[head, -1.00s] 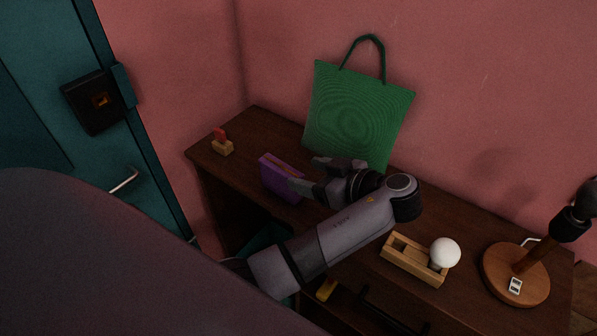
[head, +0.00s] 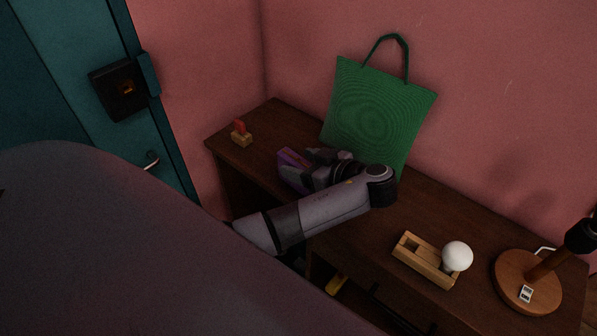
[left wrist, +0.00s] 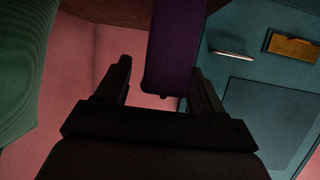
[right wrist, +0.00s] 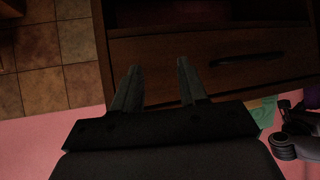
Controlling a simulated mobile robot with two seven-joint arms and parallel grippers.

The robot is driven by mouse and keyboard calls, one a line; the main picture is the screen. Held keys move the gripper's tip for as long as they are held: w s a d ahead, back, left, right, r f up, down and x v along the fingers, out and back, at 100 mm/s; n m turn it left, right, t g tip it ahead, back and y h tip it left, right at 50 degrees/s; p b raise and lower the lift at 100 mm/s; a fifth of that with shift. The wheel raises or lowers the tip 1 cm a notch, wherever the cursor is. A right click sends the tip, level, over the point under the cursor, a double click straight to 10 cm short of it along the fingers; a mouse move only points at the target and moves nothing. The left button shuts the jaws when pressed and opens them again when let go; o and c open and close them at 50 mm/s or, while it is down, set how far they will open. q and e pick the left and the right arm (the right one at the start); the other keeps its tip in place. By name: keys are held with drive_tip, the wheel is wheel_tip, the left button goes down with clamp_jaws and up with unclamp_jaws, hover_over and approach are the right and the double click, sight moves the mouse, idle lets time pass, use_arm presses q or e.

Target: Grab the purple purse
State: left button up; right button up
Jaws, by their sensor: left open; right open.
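The purple purse (head: 290,158) stands on the dark wooden cabinet top, left of the green bag, partly hidden by my left gripper (head: 299,165). My left gripper is open, with its fingers pointing left at the purse. In the left wrist view the purse (left wrist: 170,45) hangs into the gap between the two fingertips (left wrist: 160,68), nearer the right finger. I cannot tell whether either finger touches it. My right gripper (right wrist: 157,80) is open and empty, in front of wooden drawers, away from the purse.
The green bag (head: 375,115) leans on the pink wall just behind my left gripper. A small block with a red top (head: 240,135) stands at the cabinet's left end. A wooden box (head: 425,260), a white ball (head: 457,256) and a lamp base (head: 527,282) stand right.

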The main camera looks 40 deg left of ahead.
use_arm(q)
drive_tip(key=c, duration=1.1)
drive_tip(key=shift+c, duration=0.2)
drive_tip(key=shift+r, duration=0.1)
